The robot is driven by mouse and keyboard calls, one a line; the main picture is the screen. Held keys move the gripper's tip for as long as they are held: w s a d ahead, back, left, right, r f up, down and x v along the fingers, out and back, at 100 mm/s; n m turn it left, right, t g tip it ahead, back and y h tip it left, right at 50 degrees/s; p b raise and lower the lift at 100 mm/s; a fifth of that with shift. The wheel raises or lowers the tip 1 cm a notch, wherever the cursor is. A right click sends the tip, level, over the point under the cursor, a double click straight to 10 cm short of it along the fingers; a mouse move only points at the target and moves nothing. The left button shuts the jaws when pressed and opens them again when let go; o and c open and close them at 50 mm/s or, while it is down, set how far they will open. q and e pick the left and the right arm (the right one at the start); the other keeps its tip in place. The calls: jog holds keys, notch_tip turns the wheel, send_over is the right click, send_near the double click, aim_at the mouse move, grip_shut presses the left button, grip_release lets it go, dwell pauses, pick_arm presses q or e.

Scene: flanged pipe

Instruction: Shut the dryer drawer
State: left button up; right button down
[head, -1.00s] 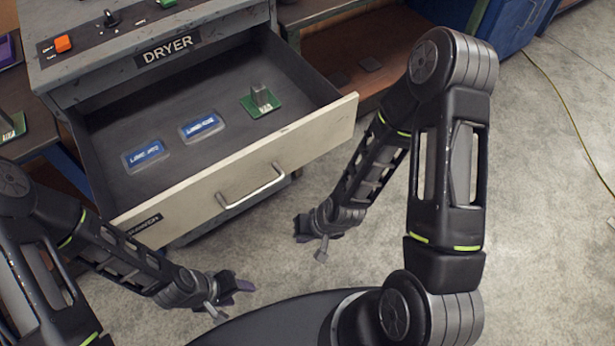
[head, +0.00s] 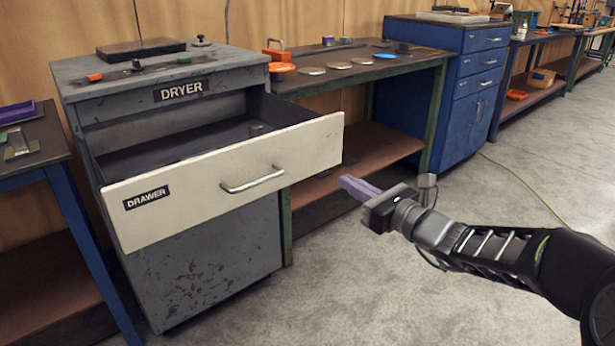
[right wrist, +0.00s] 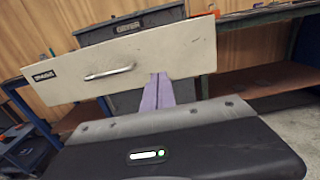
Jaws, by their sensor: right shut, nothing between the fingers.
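The grey dryer (head: 215,262) stands at the left in the head view, with a "DRYER" label on its front. Its drawer (head: 170,203) is pulled well out, with a cream front, a "DRAWER" label and a metal bar handle (head: 252,180). The drawer front also shows in the right wrist view (right wrist: 185,60). My right gripper (head: 345,183) is shut and empty, its purple fingers pointing left toward the drawer front's right end, apart from it in the head view. Its fingers show in the right wrist view (right wrist: 158,95), overlapping the drawer front's lower edge. My left gripper is out of view.
A green-framed workbench (head: 400,68) with discs and small parts stands right of the dryer. A blue cabinet (head: 455,85) is beyond it. A blue-legged table (head: 40,160) is at the left. The floor in front is clear.

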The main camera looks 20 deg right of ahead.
jog(key=shift+f, duration=0.1)
jog(key=b, duration=0.3)
send_near(299, 156)
jog(key=x, duration=0.6)
jog(key=shift+w+a, duration=0.1)
jog(key=shift+w, duration=0.3)
